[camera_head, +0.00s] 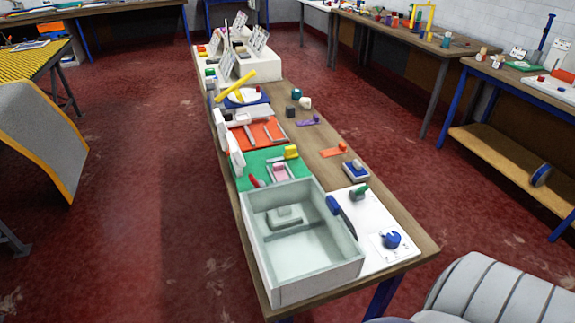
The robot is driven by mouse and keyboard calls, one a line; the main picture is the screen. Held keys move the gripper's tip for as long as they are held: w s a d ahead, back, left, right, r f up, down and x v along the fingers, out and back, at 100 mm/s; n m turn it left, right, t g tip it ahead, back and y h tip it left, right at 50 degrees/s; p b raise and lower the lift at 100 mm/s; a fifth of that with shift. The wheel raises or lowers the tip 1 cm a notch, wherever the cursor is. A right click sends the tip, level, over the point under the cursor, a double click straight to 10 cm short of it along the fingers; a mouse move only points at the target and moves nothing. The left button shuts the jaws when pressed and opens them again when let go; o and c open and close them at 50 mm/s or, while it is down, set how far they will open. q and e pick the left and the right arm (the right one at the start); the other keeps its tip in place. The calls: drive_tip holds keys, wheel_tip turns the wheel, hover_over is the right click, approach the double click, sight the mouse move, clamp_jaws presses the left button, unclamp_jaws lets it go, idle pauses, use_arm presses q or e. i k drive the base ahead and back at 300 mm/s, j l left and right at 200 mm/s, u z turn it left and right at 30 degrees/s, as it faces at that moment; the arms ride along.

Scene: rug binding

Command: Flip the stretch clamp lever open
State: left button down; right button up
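No part is clearly marked as the stretch clamp, so I cannot tell which lever is its own. A long yellow lever (236,85) slants up to the right above a white disc on a blue base, midway along the central bench. A blue handle-like bar (341,217) lies at the left edge of a white panel (372,228) at the bench's near end. That panel also carries a green-topped piece (359,192) and a blue knob (391,240). Neither of my grippers is in view.
A grey open-topped box (274,293) fills the near left of the central bench (410,247). Behind it are a green board (247,171) and an orange board (248,136). Side benches stand left and right. Red floor (150,170) is clear on the left.

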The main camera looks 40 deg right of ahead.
sight(253, 178)
drive_tip(key=i+j+z, duration=0.15)
drive_tip(key=z, duration=0.35)
drive_tip(key=i+j+z, duration=0.15)
drive_tip(key=j+z, duration=0.15)
drive_tip(key=z, duration=0.2)
drive_tip(key=i+j+z, duration=0.1)
drive_tip(key=j+z, duration=0.15)
drive_tip(key=z, duration=0.2)
drive_tip(key=j+z, duration=0.3)
drive_tip(key=z, duration=0.2)
drive_tip(key=j+z, duration=0.4)
drive_tip(key=j, duration=0.3)
drive_tip(key=i, duration=0.05)
